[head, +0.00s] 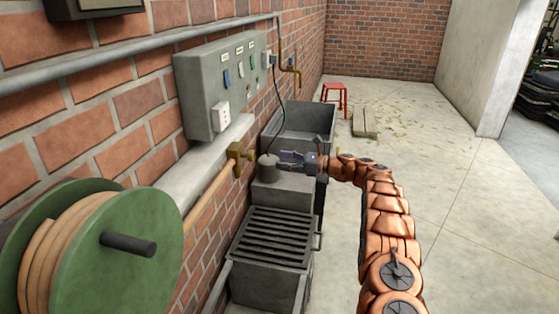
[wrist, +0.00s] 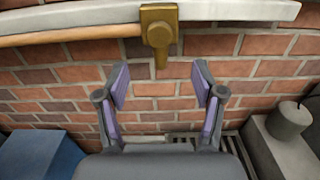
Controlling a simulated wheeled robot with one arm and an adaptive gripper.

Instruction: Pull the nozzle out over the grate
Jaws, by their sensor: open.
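A brass fitting with a short downward spout (head: 240,157), which looks like the nozzle, sits against the brick wall at the end of a tan hose or pipe (head: 208,190). In the wrist view the brass fitting (wrist: 159,28) is upper centre, above and beyond the fingertips. My gripper (head: 284,160) is open and empty, to the right of the fitting in the head view. Its spread fingers (wrist: 160,84) face the wall in the wrist view. The dark slatted grate (head: 272,238) lies below and nearer in the head view; my gripper hides part of it in the wrist view.
A green reel (head: 150,220) with tan hose stands at the left. A grey switch box (head: 205,85) hangs on the wall. A grey cylinder with a cable (head: 268,168) stands on a block before a grey trough (head: 305,125). The floor to the right is open.

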